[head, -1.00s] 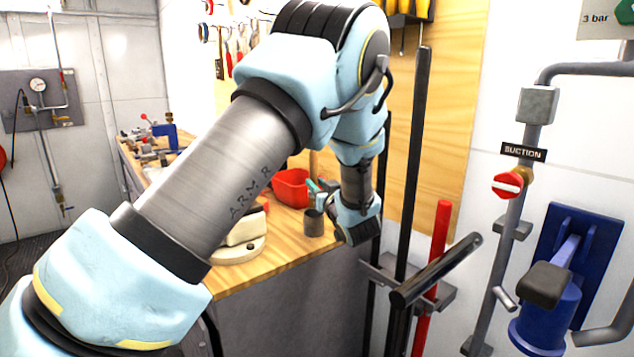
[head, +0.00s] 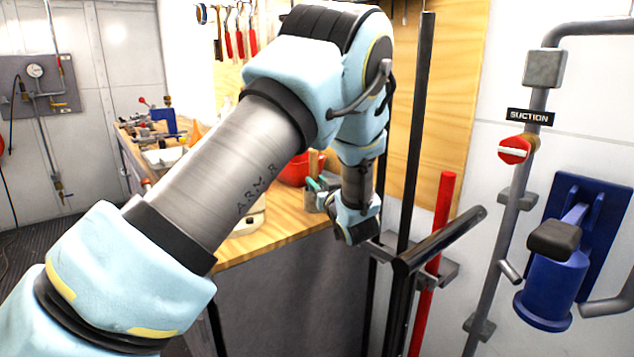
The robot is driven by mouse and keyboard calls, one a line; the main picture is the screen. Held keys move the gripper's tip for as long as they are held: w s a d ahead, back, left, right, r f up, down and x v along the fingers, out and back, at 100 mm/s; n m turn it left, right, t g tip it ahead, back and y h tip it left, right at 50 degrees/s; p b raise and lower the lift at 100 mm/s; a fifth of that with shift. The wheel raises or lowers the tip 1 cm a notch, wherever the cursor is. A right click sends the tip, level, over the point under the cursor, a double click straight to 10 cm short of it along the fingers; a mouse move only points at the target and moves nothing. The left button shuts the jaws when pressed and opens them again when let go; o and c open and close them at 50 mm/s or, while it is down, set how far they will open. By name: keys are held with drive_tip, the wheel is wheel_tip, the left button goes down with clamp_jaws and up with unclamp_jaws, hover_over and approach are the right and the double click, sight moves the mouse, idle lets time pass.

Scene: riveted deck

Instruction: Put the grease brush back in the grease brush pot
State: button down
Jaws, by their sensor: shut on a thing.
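My gripper (head: 352,227) is at the right end of the wooden bench, low beside its front corner. My own wrist hides most of its fingers. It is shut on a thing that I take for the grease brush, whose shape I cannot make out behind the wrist. A small dark grey cup (head: 312,201), which looks like the grease brush pot, stands on the bench just left of my gripper. I cannot see into it. An upright wooden handle (head: 313,161) shows behind the cup; I cannot tell what it belongs to.
A red bin (head: 292,174) stands behind the cup. A pale object (head: 248,218) lies on the bench (head: 283,222), partly behind my arm. Black upright bars (head: 412,160) and a red bar (head: 433,245) stand close right of my gripper. A blue pump (head: 555,285) is on the right wall.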

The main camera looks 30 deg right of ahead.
drive_tip(key=c, duration=0.6)
unclamp_jaws()
drive_tip(key=shift+s, duration=0.1)
drive_tip(key=s+b, duration=0.1)
drive_tip(key=s, duration=0.6)
drive_tip(key=shift+s+a+b, duration=0.15)
drive_tip(key=shift+a+b, duration=0.15)
drive_tip(key=shift+a, duration=0.15)
drive_tip(key=shift+f, duration=0.1)
